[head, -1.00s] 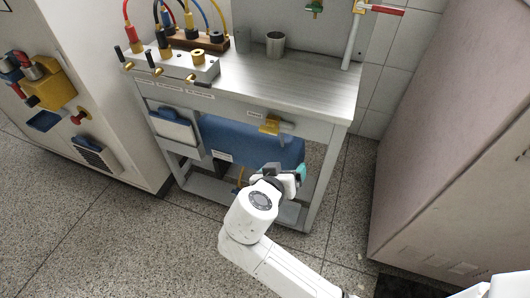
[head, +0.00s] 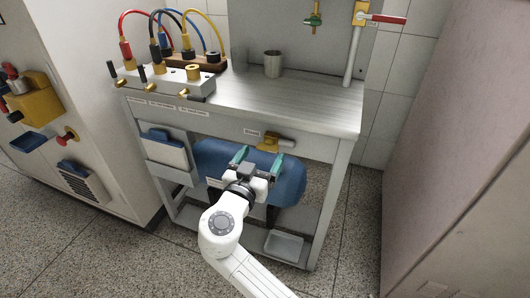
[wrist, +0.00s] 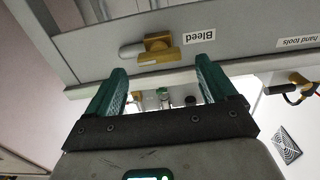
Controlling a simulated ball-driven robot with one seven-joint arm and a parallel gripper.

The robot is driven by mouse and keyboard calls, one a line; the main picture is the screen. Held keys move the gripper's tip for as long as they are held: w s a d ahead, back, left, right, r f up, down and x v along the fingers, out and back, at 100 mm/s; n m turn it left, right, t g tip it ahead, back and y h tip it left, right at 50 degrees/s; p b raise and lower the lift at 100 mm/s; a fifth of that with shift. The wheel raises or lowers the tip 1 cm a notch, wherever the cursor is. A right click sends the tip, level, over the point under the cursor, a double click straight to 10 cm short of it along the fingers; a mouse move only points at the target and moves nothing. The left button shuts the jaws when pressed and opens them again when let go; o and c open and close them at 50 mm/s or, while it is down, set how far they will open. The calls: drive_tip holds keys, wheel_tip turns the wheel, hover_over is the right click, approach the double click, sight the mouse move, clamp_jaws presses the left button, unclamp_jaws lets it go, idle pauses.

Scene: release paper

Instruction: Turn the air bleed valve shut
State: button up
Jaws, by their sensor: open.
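The air bleed valve (head: 268,144) is a small yellow fitting with a grey lever on the front rail of the metal bench. Its lever points right along the rail in the head view. In the wrist view the valve (wrist: 154,52) appears upside down beside a "Bleed" label (wrist: 199,36), its grey lever (wrist: 130,51) pointing left. My gripper (head: 258,158) is open and empty, its two green fingers apart and aimed at the rail just below the valve. In the wrist view the gripper (wrist: 162,68) has the valve between and beyond its fingertips, with no visible contact.
A blue tank (head: 290,182) sits under the bench (head: 320,112), behind my gripper. A grey tray (head: 284,246) lies on the lower shelf. Hoses and a valve block (head: 165,82) stand on the bench's left. Cabinets flank both sides; speckled floor (head: 190,265) is open in front.

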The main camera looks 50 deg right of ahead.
sight(266, 149)
drive_tip(key=shift+x, duration=1.75)
drive_tip(key=shift+c, duration=0.5)
drive_tip(key=c, duration=1)
drive_tip(key=shift+o, duration=0.2)
